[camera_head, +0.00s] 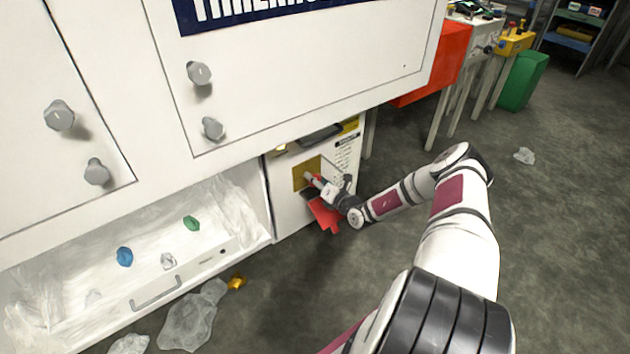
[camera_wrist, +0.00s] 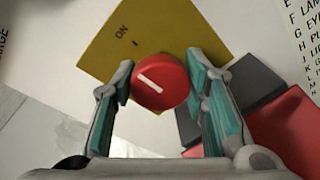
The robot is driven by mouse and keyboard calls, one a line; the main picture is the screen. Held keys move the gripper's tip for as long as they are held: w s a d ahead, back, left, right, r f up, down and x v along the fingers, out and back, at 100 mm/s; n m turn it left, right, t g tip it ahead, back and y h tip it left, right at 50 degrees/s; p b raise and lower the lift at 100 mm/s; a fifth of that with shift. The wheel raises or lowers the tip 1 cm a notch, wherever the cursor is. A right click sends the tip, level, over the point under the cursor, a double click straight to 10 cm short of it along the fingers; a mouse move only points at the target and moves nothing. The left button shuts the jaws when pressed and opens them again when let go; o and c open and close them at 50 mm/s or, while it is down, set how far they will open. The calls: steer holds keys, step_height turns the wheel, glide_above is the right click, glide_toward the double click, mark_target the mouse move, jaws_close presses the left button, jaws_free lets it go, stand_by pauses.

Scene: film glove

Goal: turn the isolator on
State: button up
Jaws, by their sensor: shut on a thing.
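The isolator is a round red knob (camera_wrist: 160,82) with a white line, on a yellow plate (camera_wrist: 190,30) marked "ON" and "I". In the wrist view the line slants from upper left to lower right, at an angle to the "I" mark. In the head view the yellow plate (camera_head: 300,178) is on the front of a white cabinet under the large white machine. My gripper (camera_head: 316,180) reaches it from the right and mostly hides the knob there. In the wrist view my gripper (camera_wrist: 160,92) has its teal-padded fingers either side of the knob, shut on it.
A red flap (camera_head: 325,214) hangs below the plate; a red piece (camera_wrist: 290,135) and dark grey piece also show beside the right finger. An open drawer (camera_head: 228,250) with plastic film is to the left. Film (camera_head: 192,318) lies on the floor. Floor at right is mostly clear.

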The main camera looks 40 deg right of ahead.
steer(key=shift+s+f, duration=0.1)
steer(key=o, duration=1.2)
steer(key=shift+c, duration=0.2)
steer(key=s+r, duration=0.1)
steer(key=s, duration=1)
steer(key=shift+s+d+r, duration=0.25)
steer(key=shift+s, duration=0.15)
steer(key=shift+s, duration=0.15)
